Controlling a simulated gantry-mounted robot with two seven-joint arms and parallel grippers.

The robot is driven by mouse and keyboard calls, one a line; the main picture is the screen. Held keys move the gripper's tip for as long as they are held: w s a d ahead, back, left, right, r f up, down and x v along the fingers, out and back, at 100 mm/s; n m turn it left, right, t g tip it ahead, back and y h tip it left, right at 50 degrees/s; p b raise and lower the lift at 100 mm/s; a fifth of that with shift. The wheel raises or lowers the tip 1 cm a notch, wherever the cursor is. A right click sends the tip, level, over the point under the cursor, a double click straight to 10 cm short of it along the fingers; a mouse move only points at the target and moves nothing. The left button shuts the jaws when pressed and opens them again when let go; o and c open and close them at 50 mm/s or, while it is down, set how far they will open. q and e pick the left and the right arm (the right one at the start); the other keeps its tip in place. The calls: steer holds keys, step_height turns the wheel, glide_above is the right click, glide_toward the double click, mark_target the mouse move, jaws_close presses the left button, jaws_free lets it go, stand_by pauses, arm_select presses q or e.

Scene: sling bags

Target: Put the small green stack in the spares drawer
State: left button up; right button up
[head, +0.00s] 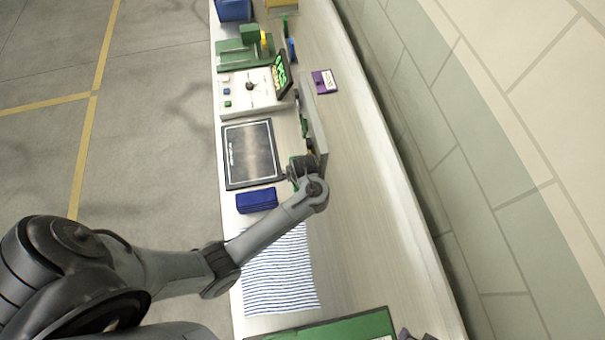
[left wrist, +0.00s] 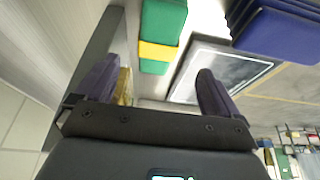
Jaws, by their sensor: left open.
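The small green stack (left wrist: 165,22) with a yellow band shows at the top of the left wrist view, past my fingers and roughly in line with the gap between them. In the head view, a bit of green (head: 293,160) beside my gripper looks like it, mostly hidden by the gripper. My left gripper (head: 303,162) is low over the bench next to the upright grey panel. In the left wrist view its fingers (left wrist: 155,82) are apart with nothing held between them. I cannot make out the spares drawer for certain. My right gripper is not in view.
A dark blue stack (head: 257,200) and a black-framed tray (head: 226,160) lie near the gripper. The grey panel (head: 313,125) stands close on its right. A striped cloth (head: 280,275) lies nearer.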

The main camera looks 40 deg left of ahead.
arm_select(q)
steer(key=b+x, duration=0.1)
steer(key=x, duration=0.4)
steer(key=shift+b+x, duration=0.7)
steer(key=shift+x, duration=2.2)
steer(key=shift+d, duration=0.15)
steer(key=c, duration=1.3)
steer(key=shift+r, duration=0.1)
